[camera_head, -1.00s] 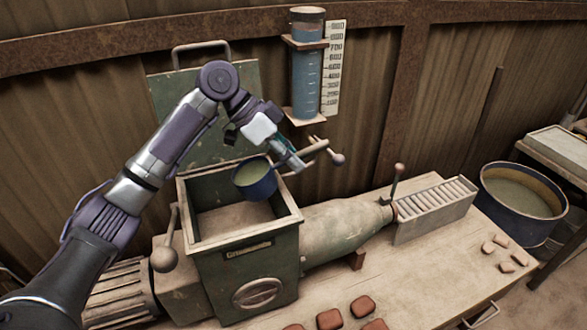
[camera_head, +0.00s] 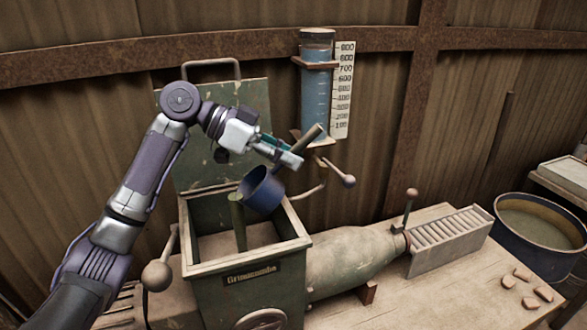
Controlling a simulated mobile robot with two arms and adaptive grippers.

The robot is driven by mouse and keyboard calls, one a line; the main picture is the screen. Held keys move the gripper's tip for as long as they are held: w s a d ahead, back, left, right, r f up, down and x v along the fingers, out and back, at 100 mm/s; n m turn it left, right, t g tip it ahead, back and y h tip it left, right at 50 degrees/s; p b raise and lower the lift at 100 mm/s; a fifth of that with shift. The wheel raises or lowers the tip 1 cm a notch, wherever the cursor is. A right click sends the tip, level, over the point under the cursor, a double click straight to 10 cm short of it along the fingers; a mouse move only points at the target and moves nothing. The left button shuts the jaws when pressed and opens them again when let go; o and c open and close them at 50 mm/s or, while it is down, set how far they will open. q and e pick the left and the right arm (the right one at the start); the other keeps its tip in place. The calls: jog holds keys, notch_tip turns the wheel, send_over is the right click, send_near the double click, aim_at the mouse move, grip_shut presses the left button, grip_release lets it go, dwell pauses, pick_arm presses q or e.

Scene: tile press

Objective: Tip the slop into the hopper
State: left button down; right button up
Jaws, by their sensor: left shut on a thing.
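My left gripper (camera_head: 289,157) is shut on the wooden handle (camera_head: 313,133) of a dark blue dipper. The dipper's cup (camera_head: 265,191) hangs over the open green hopper (camera_head: 234,295), tilted to the left. A green stream of slop (camera_head: 238,225) runs from the cup's left lip down into the hopper. How much slop is left in the cup is hidden. My right gripper is not in view.
The hopper's lid (camera_head: 200,140) stands open behind it. A crank lever with a ball knob (camera_head: 157,276) is at its left. A water gauge (camera_head: 317,95) hangs on the wall. A slop tub (camera_head: 548,258) and small tile pieces (camera_head: 530,303) are at the right.

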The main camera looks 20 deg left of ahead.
pick_arm(q)
jog(key=shift+s+a+r+t+h+b, duration=0.2)
jog(key=shift+a+r+h+b, duration=0.25)
jog(key=shift+h+b, duration=0.2)
jog(key=shift+s+a+r+t+h+b, duration=0.2)
jog(key=shift+a+r+h+b, duration=0.2)
jog(key=shift+h+b, duration=0.25)
jog(key=shift+s+a+r+h+b, duration=0.2)
jog(key=shift+a+r+h+b, duration=0.25)
jog(key=shift+b, duration=0.45)
jog(key=shift+s+a+r+m+t+h+b, duration=0.2)
jog(key=shift+a+r+m+t+h+b, duration=0.1)
jog(key=shift+a+r+h+b, duration=0.25)
jog(key=shift+f, duration=0.1)
